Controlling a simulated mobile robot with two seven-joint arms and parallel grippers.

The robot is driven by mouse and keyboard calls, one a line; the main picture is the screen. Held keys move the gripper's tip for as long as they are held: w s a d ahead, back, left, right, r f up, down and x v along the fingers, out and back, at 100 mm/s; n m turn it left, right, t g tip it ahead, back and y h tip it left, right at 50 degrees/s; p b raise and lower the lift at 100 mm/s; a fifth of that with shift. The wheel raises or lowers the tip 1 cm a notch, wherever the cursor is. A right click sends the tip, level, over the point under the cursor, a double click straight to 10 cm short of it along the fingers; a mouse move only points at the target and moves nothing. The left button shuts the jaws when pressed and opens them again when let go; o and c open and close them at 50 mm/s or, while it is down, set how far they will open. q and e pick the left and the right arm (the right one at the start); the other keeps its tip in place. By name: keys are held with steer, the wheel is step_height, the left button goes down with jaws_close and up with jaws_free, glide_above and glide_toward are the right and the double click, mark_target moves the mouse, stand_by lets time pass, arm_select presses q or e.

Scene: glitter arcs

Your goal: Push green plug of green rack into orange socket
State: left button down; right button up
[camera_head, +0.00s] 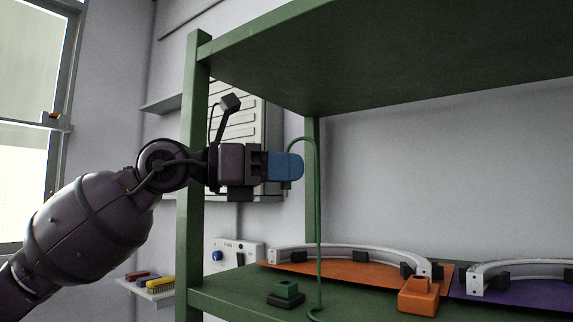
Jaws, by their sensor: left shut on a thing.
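My left gripper (285,166), with blue fingers, is shut on the green plug, in front of the green rack's (195,160) open bay. Only a small green edge of the green plug (287,185) shows below the fingers; the rest is hidden. A green cable (318,215) arcs up from behind the fingers and hangs down to the lower shelf. The orange socket (418,296) sits on the lower shelf, below and to the right of the gripper and well apart from it. My right gripper is not in view.
A small green block on a dark base (286,291) stands on the lower shelf. White curved rails stand on an orange mat (345,272) and a purple mat (525,292). The upper shelf (400,45) hangs overhead. The space between shelves is mostly clear.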

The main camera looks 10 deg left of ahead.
mark_target(286, 190)
arm_select(q)
steer(key=shift+f+b, duration=0.5)
steer(key=shift+f, duration=1.2)
steer(key=shift+f+b, duration=0.65)
steer(key=shift+f, duration=0.2)
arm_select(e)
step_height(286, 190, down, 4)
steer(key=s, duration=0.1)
arm_select(q)
steer(key=d+p, duration=0.1)
steer(key=d, duration=0.4)
steer(key=d+f, duration=0.1)
steer(key=d, duration=0.4)
steer(key=w+d+f+p, duration=0.1)
steer(key=d, duration=0.5)
steer(key=shift+p, duration=0.35)
steer(key=shift+s+d, duration=0.3)
steer(key=shift+d, duration=0.25)
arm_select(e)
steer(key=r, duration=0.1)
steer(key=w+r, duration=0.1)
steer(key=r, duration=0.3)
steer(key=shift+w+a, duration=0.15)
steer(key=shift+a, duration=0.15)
